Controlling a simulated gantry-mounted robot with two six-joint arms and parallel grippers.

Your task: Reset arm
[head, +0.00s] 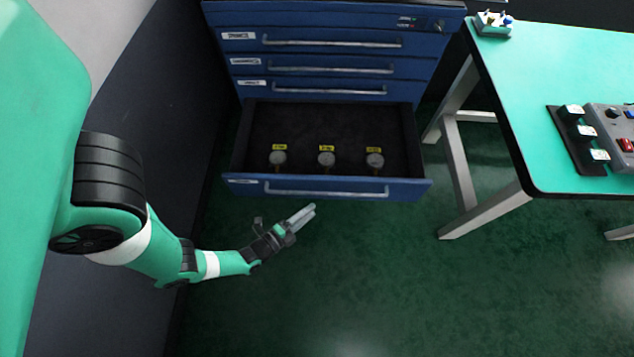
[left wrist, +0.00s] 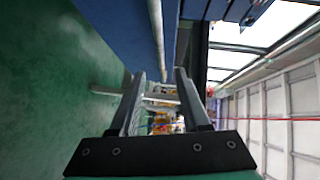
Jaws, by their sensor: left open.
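My left gripper (head: 303,217) is in front of the open drawer, below its front panel in the head view. It is open and empty, its two fingers parallel with a gap between them in the left wrist view (left wrist: 158,85). My left arm comes in from the left side of the head view, bent at the elbow. The open drawer (head: 400,188) of the blue cabinet holds three round gauge-like parts, at left (head: 278,158), middle (head: 326,159) and right (head: 375,160), each with a yellow label behind it. My right gripper is not in view.
The blue cabinet (head: 330,48) has several shut drawers above the open one. A green-topped table (head: 560,70) stands at the right, with a control box (head: 612,130) and a small tray (head: 492,25) on it. The green floor (head: 400,290) in front is clear.

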